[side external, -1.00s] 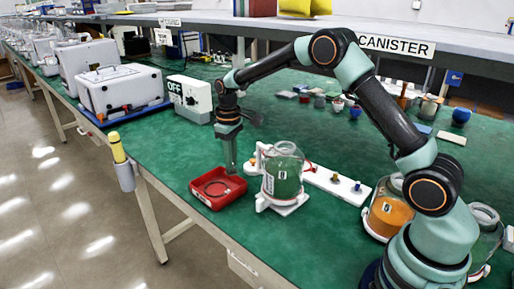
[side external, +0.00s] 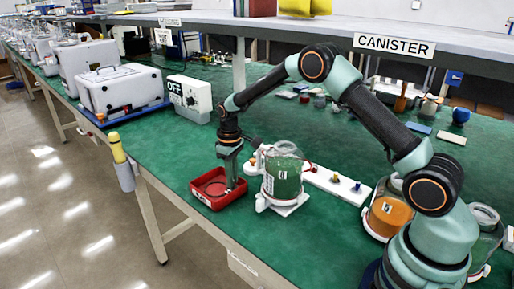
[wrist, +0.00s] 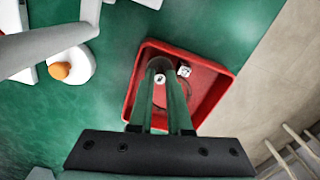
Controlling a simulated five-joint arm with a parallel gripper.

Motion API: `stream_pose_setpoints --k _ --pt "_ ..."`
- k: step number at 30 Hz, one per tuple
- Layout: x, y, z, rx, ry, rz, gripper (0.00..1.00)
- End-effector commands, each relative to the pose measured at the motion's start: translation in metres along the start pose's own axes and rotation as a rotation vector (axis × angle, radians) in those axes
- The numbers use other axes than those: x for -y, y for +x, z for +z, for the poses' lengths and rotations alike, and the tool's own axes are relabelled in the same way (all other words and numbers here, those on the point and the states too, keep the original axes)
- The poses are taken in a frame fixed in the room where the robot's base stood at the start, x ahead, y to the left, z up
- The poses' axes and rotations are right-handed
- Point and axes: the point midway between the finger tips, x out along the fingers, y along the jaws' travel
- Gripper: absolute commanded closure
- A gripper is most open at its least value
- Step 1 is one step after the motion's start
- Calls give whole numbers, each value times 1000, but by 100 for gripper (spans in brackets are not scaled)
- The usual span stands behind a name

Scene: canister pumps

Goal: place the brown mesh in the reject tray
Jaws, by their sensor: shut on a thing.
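The red reject tray (side external: 228,201) lies on the green bench; it also shows in the wrist view (wrist: 222,108). My gripper (side external: 231,186) points down into the right part of the tray, with its fingertips low, near the tray floor. In the wrist view, its two fingers (wrist: 164,72) are close together over the tray. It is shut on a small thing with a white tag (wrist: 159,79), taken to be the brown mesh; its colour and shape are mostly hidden. Whether it touches the tray floor, I cannot tell.
A dark ring (side external: 213,188) and a white tag (wrist: 184,71) lie in the tray. A glass canister with green contents (side external: 283,178) stands close to the tray's right. A white rail with knobs (side external: 335,184) is behind it. The bench's front edge is near the tray.

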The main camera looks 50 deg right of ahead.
Motion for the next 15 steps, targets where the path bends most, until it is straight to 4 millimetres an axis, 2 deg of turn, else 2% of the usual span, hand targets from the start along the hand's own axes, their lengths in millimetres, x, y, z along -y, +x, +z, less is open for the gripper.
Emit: stream_pose_setpoints --k 2,3,4,15 --pt "0 2 0 0 0 0 100" --pt "0 2 0 -1 0 0 76" --pt "0 2 0 -1 0 0 71" --pt "0 -2 0 -1 0 0 71"
